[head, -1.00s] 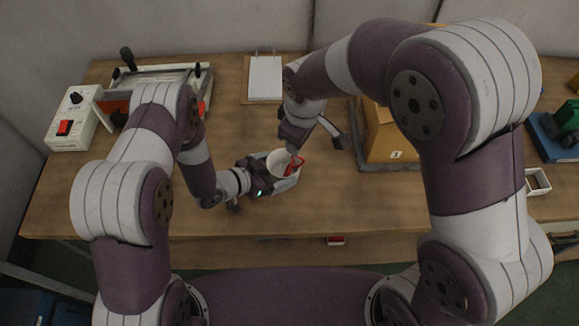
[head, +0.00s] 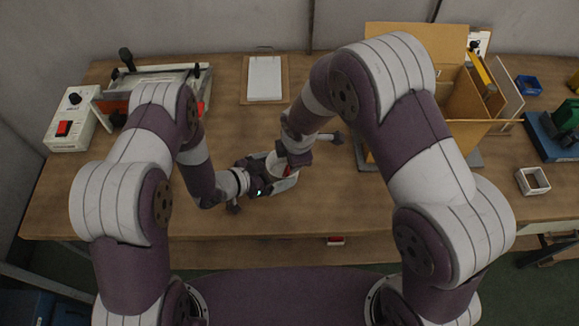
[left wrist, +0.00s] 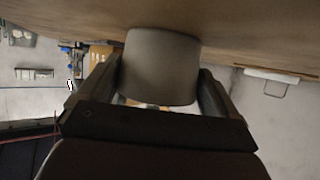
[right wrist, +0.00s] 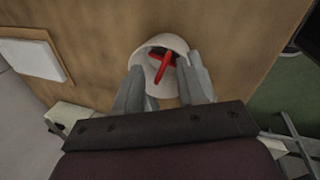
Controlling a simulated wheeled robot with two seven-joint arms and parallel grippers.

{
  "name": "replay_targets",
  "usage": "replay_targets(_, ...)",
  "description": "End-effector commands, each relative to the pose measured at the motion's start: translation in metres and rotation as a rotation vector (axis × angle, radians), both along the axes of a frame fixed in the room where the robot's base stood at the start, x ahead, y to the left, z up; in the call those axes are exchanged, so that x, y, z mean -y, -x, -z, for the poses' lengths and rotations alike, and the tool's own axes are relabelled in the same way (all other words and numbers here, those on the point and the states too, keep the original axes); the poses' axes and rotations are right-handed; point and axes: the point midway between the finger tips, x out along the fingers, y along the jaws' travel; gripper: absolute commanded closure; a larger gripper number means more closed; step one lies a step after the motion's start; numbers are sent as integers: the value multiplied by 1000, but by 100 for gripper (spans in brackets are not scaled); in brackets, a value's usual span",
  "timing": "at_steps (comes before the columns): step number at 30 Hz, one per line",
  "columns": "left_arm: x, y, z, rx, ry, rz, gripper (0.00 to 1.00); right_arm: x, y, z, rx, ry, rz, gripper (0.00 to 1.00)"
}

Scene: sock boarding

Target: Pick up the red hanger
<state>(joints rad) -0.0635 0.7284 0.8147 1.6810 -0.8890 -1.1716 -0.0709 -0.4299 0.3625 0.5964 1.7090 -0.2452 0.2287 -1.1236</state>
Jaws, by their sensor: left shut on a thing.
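A white cup (right wrist: 178,43) stands low over the table near its front edge. A red hanger (right wrist: 166,66) sits in its mouth, and a bit of its red shows in the head view (head: 287,171). My left gripper (head: 284,183) is shut on the cup. In the left wrist view the cup (left wrist: 161,66) is between both fingers. My right gripper (right wrist: 162,88) is over the cup's mouth. Its fingers are apart, one on either side of the hanger, and I see no grip on it. In the head view my right wrist hides much of the cup.
A clipboard (head: 265,78) lies at the back. A white box with a red switch (head: 70,125) and a framed press (head: 158,78) stand at left. A cardboard box (head: 440,92) stands right of my right arm. A small white tray (head: 533,181) is at right. The front middle table is clear.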

Motion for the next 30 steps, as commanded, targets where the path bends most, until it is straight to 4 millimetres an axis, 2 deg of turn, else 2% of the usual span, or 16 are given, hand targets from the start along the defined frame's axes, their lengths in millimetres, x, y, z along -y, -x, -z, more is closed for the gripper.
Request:
replay_targets(8,0,0,0,0,0,0,36,-1,-2,6,2,-1,0,60)
replay_targets(9,0,0,0,0,0,0,36,-1,-2,6,2,-1,0,73)
replay_targets(12,0,0,0,0,0,0,36,-1,-2,6,2,0,0,100)
replay_targets(27,0,0,0,0,0,0,36,0,-2,6,1,0,0,100)
replay_targets(30,0,0,0,0,0,0,36,-1,-2,0,3,-1,1,100)
